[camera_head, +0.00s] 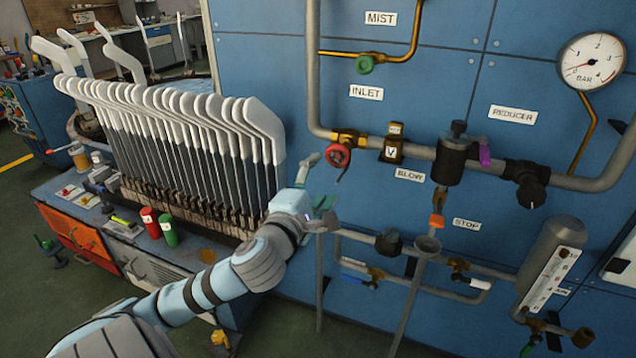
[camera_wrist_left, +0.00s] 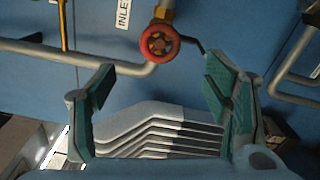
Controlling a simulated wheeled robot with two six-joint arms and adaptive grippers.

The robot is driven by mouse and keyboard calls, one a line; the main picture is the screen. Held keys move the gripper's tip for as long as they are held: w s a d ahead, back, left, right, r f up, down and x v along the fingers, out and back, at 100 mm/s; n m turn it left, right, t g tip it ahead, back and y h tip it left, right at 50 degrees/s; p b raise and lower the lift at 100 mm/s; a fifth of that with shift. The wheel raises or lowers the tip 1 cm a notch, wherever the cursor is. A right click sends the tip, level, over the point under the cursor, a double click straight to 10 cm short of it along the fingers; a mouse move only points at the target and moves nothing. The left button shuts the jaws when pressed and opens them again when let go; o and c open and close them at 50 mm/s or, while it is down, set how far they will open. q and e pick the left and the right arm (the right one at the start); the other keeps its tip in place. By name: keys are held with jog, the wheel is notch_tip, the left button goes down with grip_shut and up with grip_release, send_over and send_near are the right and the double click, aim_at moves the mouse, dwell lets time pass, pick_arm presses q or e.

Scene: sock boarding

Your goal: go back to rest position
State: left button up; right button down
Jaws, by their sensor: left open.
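My left gripper (camera_head: 318,190) reaches up from the bottom left in the head view, beside the right end of the sock boards. In the left wrist view its two green-padded fingers (camera_wrist_left: 165,108) are wide apart with nothing between the pads. A red valve handwheel (camera_head: 338,156) on the blue panel is just above the gripper; it also shows in the left wrist view (camera_wrist_left: 158,43), beyond the fingertips. The row of white-topped sock boards (camera_head: 185,125) stands upright on the bench; their ends show below the fingers in the wrist view (camera_wrist_left: 165,130). My right gripper is not in view.
The blue panel (camera_head: 425,85) carries grey pipes, a pressure gauge (camera_head: 591,61), a black reducer (camera_head: 455,160) and a green valve (camera_head: 365,64). A red can (camera_head: 150,222) and a green can (camera_head: 168,230) stand on the bench's front.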

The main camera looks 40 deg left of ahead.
pick_arm(q)
jog(key=shift+s+d, duration=0.15)
jog(key=shift+s, duration=0.3)
